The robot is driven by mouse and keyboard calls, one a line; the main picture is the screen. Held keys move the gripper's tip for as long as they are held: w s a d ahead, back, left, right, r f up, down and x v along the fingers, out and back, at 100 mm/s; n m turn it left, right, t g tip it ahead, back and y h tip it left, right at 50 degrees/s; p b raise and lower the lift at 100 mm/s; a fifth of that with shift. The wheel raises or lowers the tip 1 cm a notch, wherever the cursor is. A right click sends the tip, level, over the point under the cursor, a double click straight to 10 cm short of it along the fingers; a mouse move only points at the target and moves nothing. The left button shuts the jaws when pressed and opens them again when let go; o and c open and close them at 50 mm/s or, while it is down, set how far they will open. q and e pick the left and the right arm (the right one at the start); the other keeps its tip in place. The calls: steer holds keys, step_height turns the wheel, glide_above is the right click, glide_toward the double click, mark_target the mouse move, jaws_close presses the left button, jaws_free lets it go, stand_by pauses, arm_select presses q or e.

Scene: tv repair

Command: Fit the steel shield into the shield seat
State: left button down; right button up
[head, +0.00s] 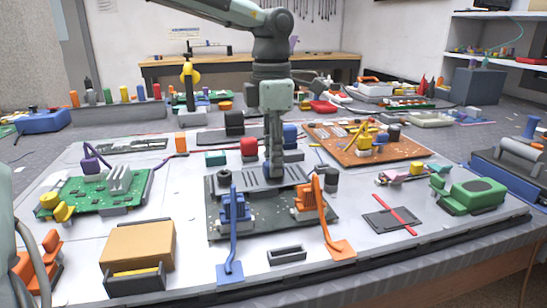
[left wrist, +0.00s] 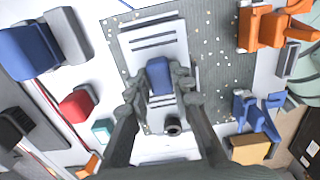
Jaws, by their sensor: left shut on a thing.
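The steel shield (head: 232,183) is a grey slotted plate with a blue grip block; its slotted face also shows in the left wrist view (left wrist: 140,50). It is at the rear half of a dark speckled circuit board (head: 262,222). My left gripper (head: 275,175) points straight down at the shield and is shut on its blue grip block (left wrist: 159,76), with a finger on either side in the left wrist view. The shield looks flat and low over the board. The shield seat is hidden beneath it, so I cannot tell whether it is fully seated. My right gripper is not in view.
A blue clip (head: 234,210) and an orange clip (head: 311,205) stand on the board's front part, beside the shield. Dark cylinders stand near its rear corners. A green board (head: 95,190) lies left, an orange board (head: 400,152) right.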

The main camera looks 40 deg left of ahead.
arm_select(q)
steer(key=shift+f, duration=0.15)
steer(key=c, duration=1.3)
jaws_free()
steer(key=shift+o, duration=0.2)
step_height(320, 180, up, 12)
steer(key=shift+s+a, duration=0.1)
